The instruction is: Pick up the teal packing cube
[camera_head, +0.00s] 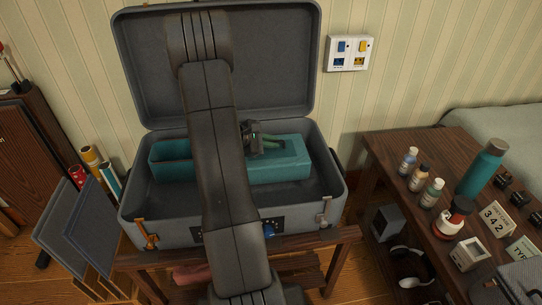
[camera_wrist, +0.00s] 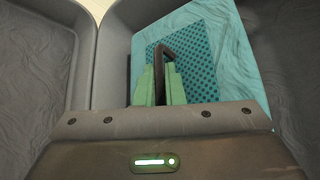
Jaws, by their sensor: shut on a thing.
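The teal packing cube (camera_head: 292,163) is inside the open grey suitcase (camera_head: 328,188), right of my arm. In the wrist view it (camera_wrist: 222,35) shows a dark mesh panel and a dark loop handle (camera_wrist: 164,52). My gripper (camera_head: 264,143) is at the top of the cube. Its pale green fingers (camera_wrist: 160,85) are shut on the handle. I cannot tell whether the cube touches the suitcase floor.
The suitcase lid (camera_head: 270,60) stands open against the wall, behind my gripper. The suitcase rests on a wooden bench (camera_head: 330,238). A wooden table (camera_head: 395,150) at right holds small bottles, a teal bottle (camera_head: 482,168) and other items. Grey panels (camera_head: 75,235) lean at left.

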